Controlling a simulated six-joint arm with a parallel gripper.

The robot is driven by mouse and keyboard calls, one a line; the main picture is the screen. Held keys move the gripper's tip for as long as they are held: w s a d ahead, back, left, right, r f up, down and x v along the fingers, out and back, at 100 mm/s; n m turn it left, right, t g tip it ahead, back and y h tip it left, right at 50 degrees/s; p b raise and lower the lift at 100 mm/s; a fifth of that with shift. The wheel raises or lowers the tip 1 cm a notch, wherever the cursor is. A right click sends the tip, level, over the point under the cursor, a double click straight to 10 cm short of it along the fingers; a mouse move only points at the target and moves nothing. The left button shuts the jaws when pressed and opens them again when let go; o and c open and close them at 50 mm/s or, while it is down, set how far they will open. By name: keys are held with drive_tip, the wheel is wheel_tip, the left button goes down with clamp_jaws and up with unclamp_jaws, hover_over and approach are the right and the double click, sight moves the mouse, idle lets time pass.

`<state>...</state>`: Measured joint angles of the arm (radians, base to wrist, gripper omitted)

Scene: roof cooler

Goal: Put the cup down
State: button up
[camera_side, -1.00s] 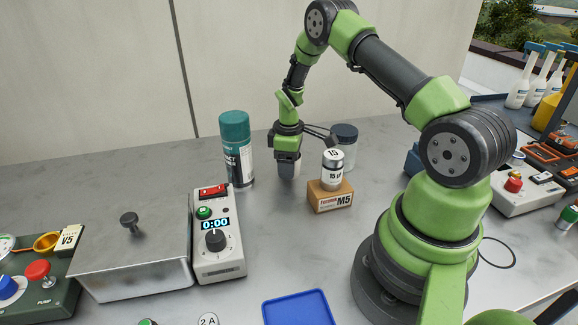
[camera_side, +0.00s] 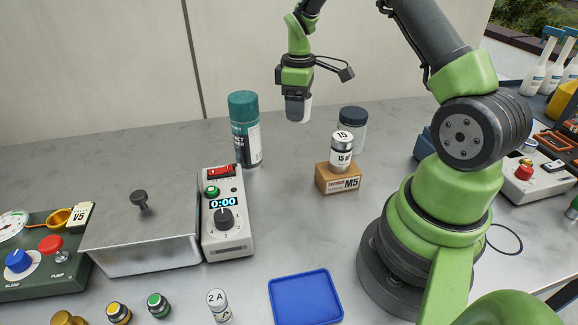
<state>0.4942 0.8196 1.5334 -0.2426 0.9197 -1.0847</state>
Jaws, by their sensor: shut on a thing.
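My gripper (camera_side: 297,112) is in the upper middle of the side view, pointing down and raised above the table. It is shut on a small whitish cup (camera_side: 306,107), held in the air. The dark fingers cover much of the cup, so only part of its side shows. The cup appears apart from the grey table (camera_side: 280,215) and from the objects around it.
A teal-capped spray can (camera_side: 246,140) stands left of my gripper. A control box (camera_side: 228,220), metal bath (camera_side: 140,235) and blue tray (camera_side: 305,297) are nearer. The table between is clear.

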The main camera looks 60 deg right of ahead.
wheel_tip(320, 180, up, 4)
drive_tip(key=shift+r, duration=0.2)
drive_tip(key=s+a+n, duration=0.2)
drive_tip(key=a+n, duration=0.7)
drive_tip(key=a, duration=0.1)
drive_tip(key=n, duration=1)
hover_over(280, 215)
drive_tip(key=shift+m, duration=0.3)
wheel_tip(280, 215, down, 15)
drive_tip(key=o, duration=0.9)
drive_tip(key=shift+f, duration=0.1)
